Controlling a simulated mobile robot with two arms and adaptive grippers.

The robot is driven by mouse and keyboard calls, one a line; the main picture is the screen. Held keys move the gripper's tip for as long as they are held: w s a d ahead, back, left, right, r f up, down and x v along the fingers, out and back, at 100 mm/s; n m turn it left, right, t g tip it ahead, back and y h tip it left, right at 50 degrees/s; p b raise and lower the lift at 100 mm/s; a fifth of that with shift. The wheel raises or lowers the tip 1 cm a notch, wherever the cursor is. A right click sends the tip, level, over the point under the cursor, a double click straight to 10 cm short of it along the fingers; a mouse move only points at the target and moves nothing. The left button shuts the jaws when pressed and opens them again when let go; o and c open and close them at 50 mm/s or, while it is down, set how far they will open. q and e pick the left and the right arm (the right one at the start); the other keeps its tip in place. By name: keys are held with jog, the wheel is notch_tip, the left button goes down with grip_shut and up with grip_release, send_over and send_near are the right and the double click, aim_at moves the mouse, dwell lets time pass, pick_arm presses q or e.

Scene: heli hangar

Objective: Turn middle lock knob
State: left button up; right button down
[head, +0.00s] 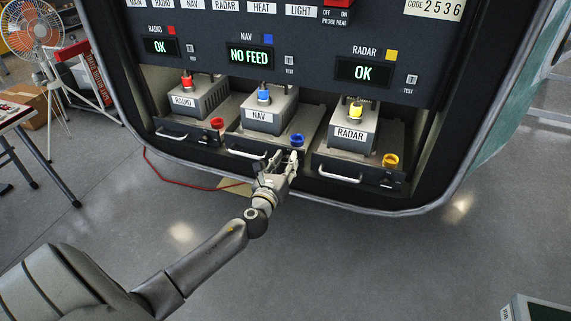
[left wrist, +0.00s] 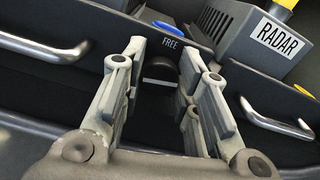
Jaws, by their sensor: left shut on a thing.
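The middle lock knob (left wrist: 158,70) is a dark, rounded knob on the front of the NAV tray, below the word FREE in the left wrist view. My left gripper (head: 277,162) is at the right part of that tray's front, with its fingers on either side of the knob and shut on it. In the head view the gripper hides the knob. The NAV unit (head: 268,112) is a grey box with a blue plug on top. A blue ring-shaped cap (head: 297,140) sits on the tray just above the gripper. My right gripper is not in view.
The RADIO unit (head: 197,98) and its tray are to the left, and the RADAR unit (head: 350,132) is to the right. Metal handles stick out from the tray fronts, including the NAV handle (head: 246,154). The NAV display (head: 249,55) reads NO FEED.

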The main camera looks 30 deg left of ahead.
pick_arm(q)
jog(key=n+b, duration=0.1)
jog(key=n, duration=0.2)
jog(key=shift+f+n, duration=0.1)
jog(key=shift+n, duration=0.3)
jog(key=n+b, duration=0.1)
jog(key=n, duration=0.3)
jog(key=shift+a+n, duration=0.1)
jog(key=shift+n, duration=0.2)
jog(key=n, duration=0.4)
jog(key=shift+f+n+b, duration=0.1)
jog(key=shift+n+b, duration=0.2)
jog(key=shift+n, duration=1.7)
jog(key=o, duration=1)
jog(key=shift+s, duration=0.1)
